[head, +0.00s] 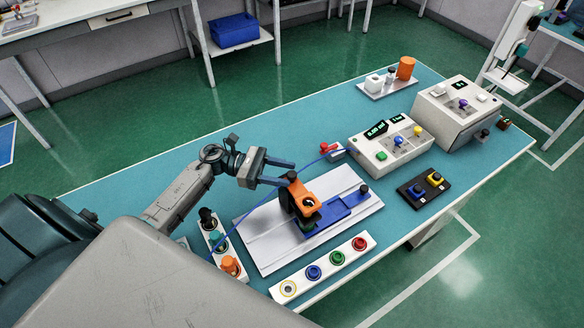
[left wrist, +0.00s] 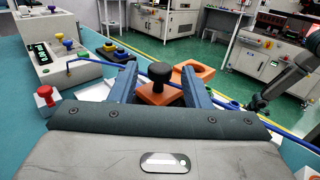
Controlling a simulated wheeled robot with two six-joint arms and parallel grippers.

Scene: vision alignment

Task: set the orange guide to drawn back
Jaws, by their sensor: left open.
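The orange guide (head: 319,187) sits on a pale plate (head: 270,246), beside a blue slide (head: 345,207) with a black knob (head: 364,189) at its right end. In the left wrist view the guide (left wrist: 197,70) shows a squarish opening, and a black knob (left wrist: 160,74) stands upright on its near part. My left gripper (head: 290,174) is open at the guide's far left end. In the left wrist view its two fingers (left wrist: 158,72) stand either side of the guide's black knob, with a gap visible.
A strip of coloured rings (head: 313,272) lies in front of the plate, and a white holder with knobs (head: 219,243) is to its left. Control boxes (head: 391,146) and a black joystick pad (head: 424,189) stand to the right. A blue cable runs past the gripper.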

